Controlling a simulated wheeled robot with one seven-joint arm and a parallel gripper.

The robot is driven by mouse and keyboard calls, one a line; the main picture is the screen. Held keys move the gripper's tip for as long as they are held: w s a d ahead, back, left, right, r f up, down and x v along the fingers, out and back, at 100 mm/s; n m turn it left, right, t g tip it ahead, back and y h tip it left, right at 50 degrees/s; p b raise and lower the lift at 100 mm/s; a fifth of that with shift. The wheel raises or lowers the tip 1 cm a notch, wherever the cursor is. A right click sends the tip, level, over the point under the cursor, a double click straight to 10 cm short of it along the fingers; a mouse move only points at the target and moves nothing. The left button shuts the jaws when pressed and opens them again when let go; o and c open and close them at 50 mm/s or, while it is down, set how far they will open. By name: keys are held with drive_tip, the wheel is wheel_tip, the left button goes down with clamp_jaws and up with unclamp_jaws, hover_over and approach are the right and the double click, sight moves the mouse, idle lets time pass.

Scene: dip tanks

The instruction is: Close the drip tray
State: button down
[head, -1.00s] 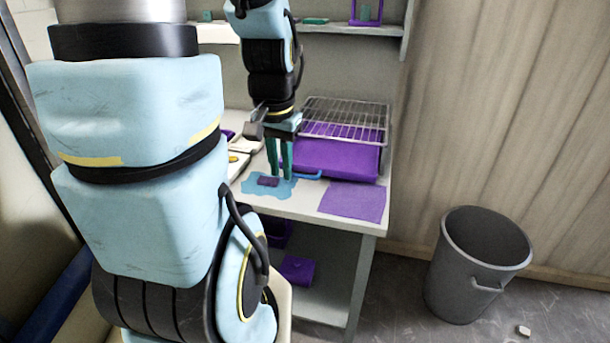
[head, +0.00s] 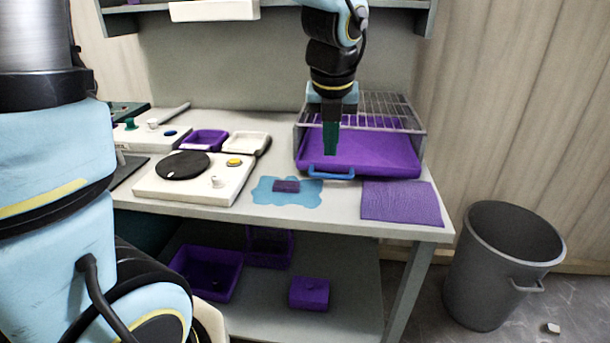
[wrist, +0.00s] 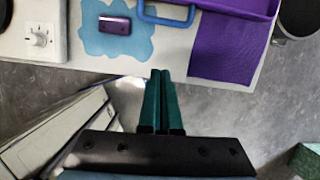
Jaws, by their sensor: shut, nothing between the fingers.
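The drip tray (head: 372,152) is a shallow purple tray under a wire rack (head: 375,108). Its front part sticks out past the rack. Its blue handle (head: 331,174) is on the front edge, at the left. In the wrist view the handle (wrist: 167,18) and a corner of the tray (wrist: 240,6) show at the top. My gripper (head: 331,152) points down, and its green fingers are shut and empty. In the head view the fingertips appear just above the handle; contact is not visible. In the wrist view the fingers (wrist: 160,74) end short of the handle.
A blue puddle-shaped patch (head: 264,192) with a small purple block (head: 286,186) lies left of the handle. A purple cloth (head: 402,203) lies at the front right. A white hotplate (head: 194,179) stands left. A grey bin (head: 503,265) stands right of the table.

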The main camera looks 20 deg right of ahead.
drive_tip(key=x, duration=1)
drive_tip(key=shift+f, duration=0.3)
drive_tip(key=shift+w+d+p, duration=0.25)
drive_tip(key=shift+w+p, duration=0.05)
drive_tip(key=shift+w, duration=0.3)
drive_tip(key=shift+w+d+p, duration=0.3)
drive_tip(key=shift+w, duration=0.35)
drive_tip(key=shift+w+d+f, duration=0.2)
drive_tip(key=shift+w+d, duration=0.05)
drive_tip(key=shift+w, duration=0.35)
